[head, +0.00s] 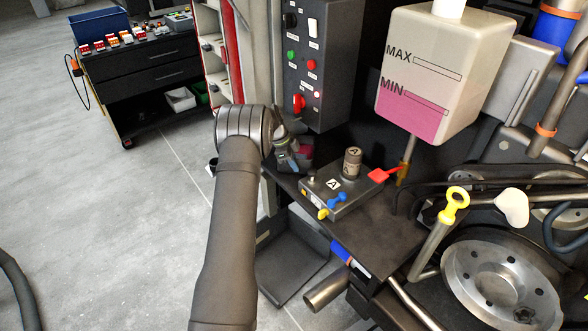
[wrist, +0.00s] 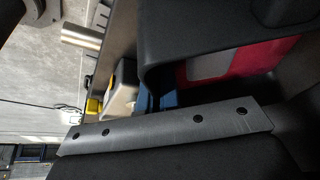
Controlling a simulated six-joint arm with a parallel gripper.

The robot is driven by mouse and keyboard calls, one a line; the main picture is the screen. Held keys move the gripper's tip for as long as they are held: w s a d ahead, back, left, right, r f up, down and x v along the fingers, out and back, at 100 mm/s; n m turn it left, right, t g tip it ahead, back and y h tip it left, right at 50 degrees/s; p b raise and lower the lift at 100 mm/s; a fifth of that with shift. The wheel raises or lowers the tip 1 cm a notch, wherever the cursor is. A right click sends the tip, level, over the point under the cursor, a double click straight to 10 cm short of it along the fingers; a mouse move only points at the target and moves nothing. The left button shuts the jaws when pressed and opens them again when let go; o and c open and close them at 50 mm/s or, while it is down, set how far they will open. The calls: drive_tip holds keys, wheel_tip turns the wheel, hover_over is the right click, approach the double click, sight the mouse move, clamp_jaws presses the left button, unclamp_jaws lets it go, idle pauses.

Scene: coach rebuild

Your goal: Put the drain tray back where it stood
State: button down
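A dark, shallow tray (head: 291,268), which looks like the drain tray, lies on the floor below the engine bay ledge in the head view. My gripper (head: 291,150) is well above the tray, beside the control panel and behind the left end of the ledge. Its fingers are small and partly hidden by my wrist, next to something dark with a red patch. In the wrist view a dark body with a red and grey patch (wrist: 225,66) fills the near right. I cannot tell whether my gripper holds anything.
A grey block (head: 340,195) with coloured levers stands on the ledge. A control panel (head: 315,65) rises behind my gripper, and a pink-filled reservoir (head: 440,75) hangs to the right. A metal pipe (head: 328,291) juts out beside the tray.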

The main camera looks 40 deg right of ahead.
drive_tip(key=shift+f, duration=1)
drive_tip(key=shift+f, duration=0.1)
drive_tip(key=c, duration=1.6)
unclamp_jaws()
drive_tip(key=shift+f, duration=0.1)
drive_tip(key=shift+c, duration=0.2)
drive_tip(key=v, duration=1.2)
